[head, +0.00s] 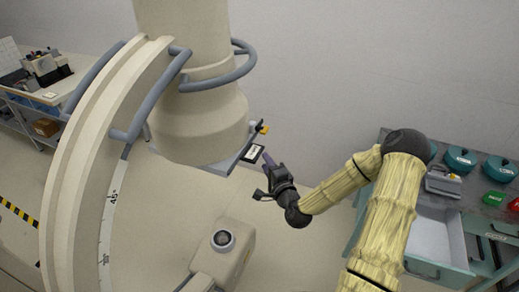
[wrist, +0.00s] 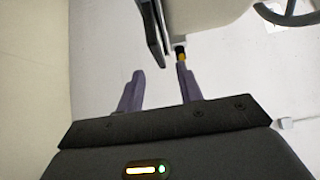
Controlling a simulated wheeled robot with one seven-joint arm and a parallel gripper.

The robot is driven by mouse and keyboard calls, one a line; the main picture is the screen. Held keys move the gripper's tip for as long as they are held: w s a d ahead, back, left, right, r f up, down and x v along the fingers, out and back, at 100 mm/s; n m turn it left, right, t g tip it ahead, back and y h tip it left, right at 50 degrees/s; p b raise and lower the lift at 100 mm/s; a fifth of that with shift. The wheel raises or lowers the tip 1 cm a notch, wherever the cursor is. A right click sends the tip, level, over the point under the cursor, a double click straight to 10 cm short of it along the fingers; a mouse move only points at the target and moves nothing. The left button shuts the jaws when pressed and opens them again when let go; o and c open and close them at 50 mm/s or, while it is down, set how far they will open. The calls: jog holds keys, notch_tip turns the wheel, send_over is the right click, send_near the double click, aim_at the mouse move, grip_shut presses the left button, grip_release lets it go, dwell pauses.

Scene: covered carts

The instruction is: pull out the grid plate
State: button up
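The grid plate (head: 226,165) is a thin grey plate under the cream machine head, with a yellow-tipped handle (head: 262,128) at its right side. In the wrist view the plate's dark edge (wrist: 153,35) shows at the top, and the yellow and black handle (wrist: 181,56) is just beyond the right fingertip. My gripper (head: 267,162) has purple fingers and is just right of and below the plate. In the wrist view my gripper (wrist: 160,82) is open, with nothing between its fingers. I cannot tell whether the right finger touches the handle.
The cream machine head (head: 200,120) hangs above, on a large curved arm (head: 85,180) at left with grey rails. A cart (head: 480,215) with an open drawer (head: 430,240) and teal containers (head: 461,160) stands at right. A table (head: 75,75) is at back left.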

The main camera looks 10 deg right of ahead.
aim_at(259, 150)
jog(key=w+p, duration=0.1)
jog(key=w, duration=0.4)
jog(key=w+a+p, duration=0.1)
jog(key=w, duration=0.1)
jog(key=shift+w+a+p, duration=0.1)
jog(key=shift+w+p, duration=0.05)
jog(key=shift+p, duration=0.15)
grip_shut()
